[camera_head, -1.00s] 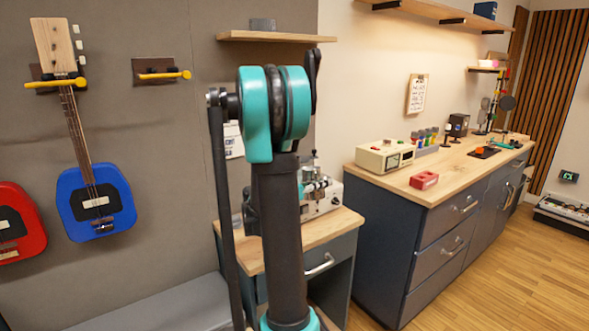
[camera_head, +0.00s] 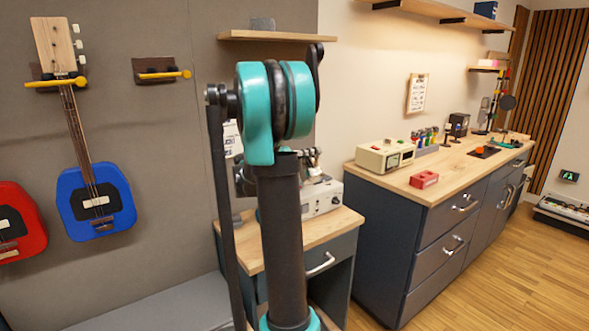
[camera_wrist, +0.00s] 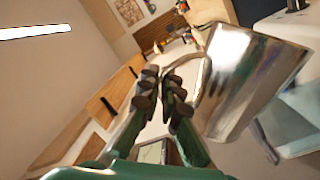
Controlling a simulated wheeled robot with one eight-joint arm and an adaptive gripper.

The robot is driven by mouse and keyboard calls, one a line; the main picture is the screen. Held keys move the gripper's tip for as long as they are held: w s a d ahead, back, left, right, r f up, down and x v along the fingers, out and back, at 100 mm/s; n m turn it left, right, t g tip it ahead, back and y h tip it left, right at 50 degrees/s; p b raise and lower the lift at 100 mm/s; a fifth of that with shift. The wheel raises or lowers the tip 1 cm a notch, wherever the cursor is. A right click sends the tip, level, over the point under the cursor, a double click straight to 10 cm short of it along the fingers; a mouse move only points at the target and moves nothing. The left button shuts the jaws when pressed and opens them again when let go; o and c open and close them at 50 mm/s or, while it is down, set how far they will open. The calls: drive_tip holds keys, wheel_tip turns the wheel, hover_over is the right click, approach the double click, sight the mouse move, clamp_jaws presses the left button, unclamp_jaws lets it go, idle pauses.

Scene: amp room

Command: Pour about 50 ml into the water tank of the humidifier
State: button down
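A shiny metal jug (camera_wrist: 250,85) fills the right of the wrist view, strongly tilted, with its handle towards my fingers. My gripper (camera_wrist: 165,92) has its dark fingertips together at this handle and appears to hold it. The exact contact is blurred. In the head view my gripper is mostly hidden behind my arm. A white device (camera_head: 323,198) stands on the small wooden-topped cabinet, partly hidden by my arm. I cannot tell whether it is the humidifier. No water tank opening or water level can be made out.
The small cabinet (camera_head: 345,222) stands behind my arm. A long counter (camera_head: 400,180) at the right bears a cream device (camera_head: 384,156), a red block (camera_head: 424,180) and several small items. A wall shelf (camera_head: 275,37) hangs above.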

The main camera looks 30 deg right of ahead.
drive_tip(key=shift+w+r+n, duration=0.4)
drive_tip(key=shift+r+n, duration=0.2)
drive_tip(key=shift+r, duration=0.05)
drive_tip(key=shift+w+f+n, duration=0.1)
drive_tip(key=shift+w+n, duration=0.5)
drive_tip(key=shift+n, duration=0.3)
drive_tip(key=shift+w+r+n, duration=0.55)
drive_tip(key=shift+w+n, duration=0.1)
drive_tip(key=shift+n, duration=0.15)
drive_tip(key=shift+w+r+n, duration=0.2)
drive_tip(key=shift+w+n, duration=0.1)
drive_tip(key=shift+w, duration=0.25)
drive_tip(key=shift+w+r+n, duration=0.15)
drive_tip(key=shift+w+n, duration=0.15)
drive_tip(key=shift+w, duration=0.2)
idle(0.5)
drive_tip(key=s+m, duration=0.1)
drive_tip(key=s+f, duration=0.1)
drive_tip(key=s+m, duration=0.1)
drive_tip(key=shift+s+f+m, duration=0.2)
drive_tip(key=shift+f+m, duration=0.1)
drive_tip(key=shift+f, duration=0.1)
drive_tip(key=shift+s+m, duration=0.6)
drive_tip(key=shift+m, duration=0.4)
drive_tip(key=shift+s+f+m, duration=0.2)
drive_tip(key=shift+f+m, duration=0.2)
drive_tip(key=shift+m, duration=0.1)
